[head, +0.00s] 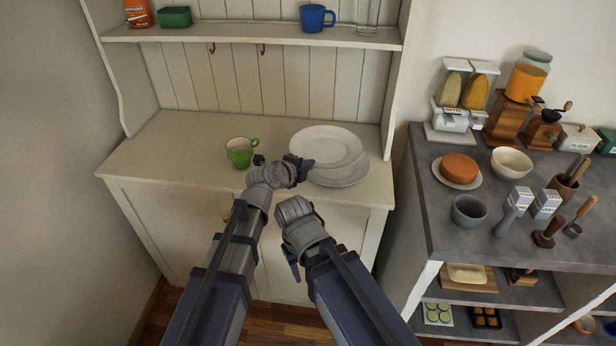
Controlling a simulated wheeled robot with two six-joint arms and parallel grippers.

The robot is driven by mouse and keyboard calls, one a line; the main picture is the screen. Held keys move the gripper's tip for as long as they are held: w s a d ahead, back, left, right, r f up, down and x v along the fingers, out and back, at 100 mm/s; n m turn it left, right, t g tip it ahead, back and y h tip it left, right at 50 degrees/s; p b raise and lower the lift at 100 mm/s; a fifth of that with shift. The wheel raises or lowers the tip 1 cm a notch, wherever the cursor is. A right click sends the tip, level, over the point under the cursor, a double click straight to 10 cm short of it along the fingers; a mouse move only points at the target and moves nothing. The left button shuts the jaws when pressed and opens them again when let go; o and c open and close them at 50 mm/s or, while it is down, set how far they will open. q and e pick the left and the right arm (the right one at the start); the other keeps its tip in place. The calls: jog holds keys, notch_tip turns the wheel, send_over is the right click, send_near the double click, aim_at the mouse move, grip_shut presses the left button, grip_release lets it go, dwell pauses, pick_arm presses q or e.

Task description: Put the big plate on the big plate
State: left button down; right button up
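Two big white plates are at the right end of the cream dresser top. The upper plate (326,144) overlaps the lower plate (345,178) and sits offset to the back left of it, apparently raised a little. The lower plate lies on the dresser top near its front right edge, partly covered by the upper one. My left gripper (303,165) is at the left front rim of the upper plate and appears shut on it. My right gripper (293,258) is lower, in front of the dresser, away from the plates. Its fingers are mostly hidden.
A green mug (239,153) stands left of the plates on the dresser top (180,146). A shelf (250,34) above holds a blue mug (316,17). A grey counter (440,215) at right is crowded with bowls, jars and grinders. The dresser's left side is clear.

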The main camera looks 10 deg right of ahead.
pick_arm(q)
jog(key=shift+f+b, duration=1.1)
jog(key=shift+f, duration=0.35)
jog(key=shift+f, duration=0.1)
jog(key=shift+f+b, duration=0.3)
jog(key=shift+b, duration=0.05)
jog(key=c, duration=1)
grip_release()
jog(key=shift+c, duration=0.2)
jog(key=shift+r, duration=0.1)
jog(key=shift+r+p, duration=0.2)
jog(key=shift+p, duration=0.1)
jog(key=p+v, duration=0.5)
jog(key=v, duration=0.7)
jog(key=shift+r+p, duration=0.15)
jog(key=shift+p, duration=0.2)
